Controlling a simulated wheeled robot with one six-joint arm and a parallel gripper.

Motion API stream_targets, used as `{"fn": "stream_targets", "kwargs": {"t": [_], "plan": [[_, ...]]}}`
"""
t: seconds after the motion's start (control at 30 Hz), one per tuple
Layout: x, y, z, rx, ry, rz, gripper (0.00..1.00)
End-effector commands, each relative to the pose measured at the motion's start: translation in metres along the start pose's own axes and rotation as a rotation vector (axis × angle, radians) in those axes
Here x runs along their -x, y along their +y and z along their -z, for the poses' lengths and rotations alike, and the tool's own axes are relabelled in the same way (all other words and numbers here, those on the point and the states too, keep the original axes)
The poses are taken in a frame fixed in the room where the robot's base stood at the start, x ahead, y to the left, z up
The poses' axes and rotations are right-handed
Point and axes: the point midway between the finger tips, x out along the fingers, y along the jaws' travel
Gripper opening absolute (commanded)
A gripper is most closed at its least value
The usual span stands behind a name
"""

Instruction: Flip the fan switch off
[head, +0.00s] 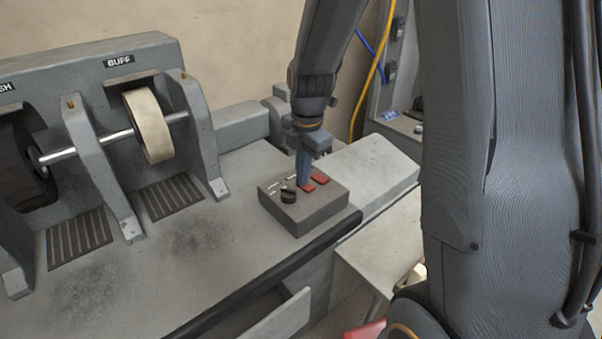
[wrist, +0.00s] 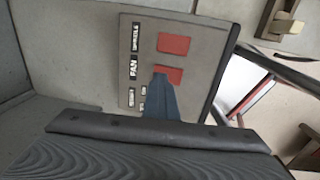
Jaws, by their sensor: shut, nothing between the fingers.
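A grey control box (head: 310,214) sits on the machine bench with two red rocker switches and a black knob (head: 288,194) on its top. In the wrist view, the fan switch (wrist: 174,72) is the red rocker in line with the FAN label (wrist: 134,67). The other red rocker (wrist: 173,43), by the SPINDLE label, is fully visible. My gripper (head: 303,180) is shut and empty, pointing down at the box. In the wrist view its tip (wrist: 160,78) overlaps the left edge of the fan switch and hides part of it. I cannot tell whether it touches.
A buffing wheel (head: 148,126) under a BUFF sign stands left on the bench. A dark rail (head: 275,273) runs along the front edge. A light grey cover (head: 362,166) lies right of the box. Blue and yellow hoses hang behind.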

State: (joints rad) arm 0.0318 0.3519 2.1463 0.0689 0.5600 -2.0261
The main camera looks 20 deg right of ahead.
Motion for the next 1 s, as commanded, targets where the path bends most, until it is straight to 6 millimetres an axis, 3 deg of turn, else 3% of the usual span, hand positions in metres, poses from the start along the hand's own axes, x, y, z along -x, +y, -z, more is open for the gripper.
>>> {"fn": "stream_targets", "kwargs": {"t": [0.33, 0.73, 1.0], "plan": [[0.004, -0.014, 0.001, 0.000, 0.001, 0.003, 0.00], [0.006, -0.014, 0.001, 0.001, 0.000, 0.002, 0.00], [0.031, -0.015, 0.002, 0.002, 0.000, 0.001, 0.00]]}}
